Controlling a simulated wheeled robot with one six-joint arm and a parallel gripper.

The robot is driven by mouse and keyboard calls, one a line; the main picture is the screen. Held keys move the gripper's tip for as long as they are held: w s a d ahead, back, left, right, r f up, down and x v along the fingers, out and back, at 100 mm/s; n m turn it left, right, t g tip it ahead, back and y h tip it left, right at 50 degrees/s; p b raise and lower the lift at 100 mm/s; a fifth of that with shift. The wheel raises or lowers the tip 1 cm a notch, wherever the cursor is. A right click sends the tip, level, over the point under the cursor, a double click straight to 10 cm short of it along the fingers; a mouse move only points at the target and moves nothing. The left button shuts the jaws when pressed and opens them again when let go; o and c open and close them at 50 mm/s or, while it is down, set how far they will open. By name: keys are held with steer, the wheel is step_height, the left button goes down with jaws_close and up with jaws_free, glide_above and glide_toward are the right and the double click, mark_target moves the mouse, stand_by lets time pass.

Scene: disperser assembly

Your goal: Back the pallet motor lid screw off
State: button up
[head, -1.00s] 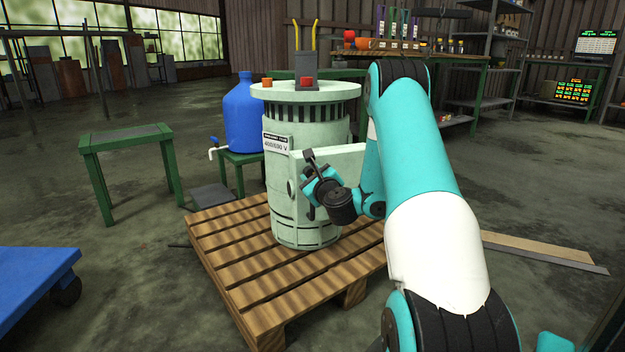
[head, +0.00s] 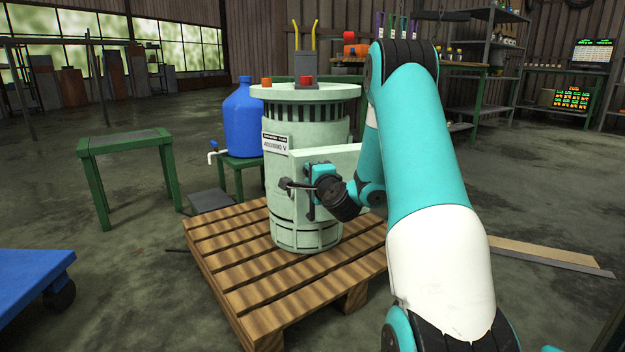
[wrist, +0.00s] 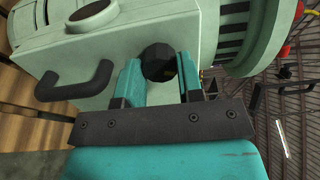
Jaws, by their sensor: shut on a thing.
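The pale green pallet motor (head: 306,225) stands upright on the wooden pallet, with a boxy lid (head: 345,160) on its front side. In the wrist view the lid (wrist: 160,25) fills the upper middle. The lid screw (wrist: 157,62) shows there as a dark round head against the lid's face. My gripper (wrist: 158,72) has a teal finger on each side of the screw head and is shut on it. In the head view my gripper (head: 312,190) is at the lid's face, and the screw is hidden behind it.
A black handle (wrist: 78,86) sticks out from the lid beside my gripper. The wooden pallet (head: 240,265) is under the motor. A blue jug (head: 243,118) on a green stand is behind it, left. A green table (head: 125,142) and a blue cart (head: 35,290) stand further left.

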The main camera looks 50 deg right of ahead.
steer(key=shift+n+b, duration=0.95)
steer(key=shift+n, duration=1.35)
steer(key=o, duration=0.9)
steer(key=shift+a, duration=0.1)
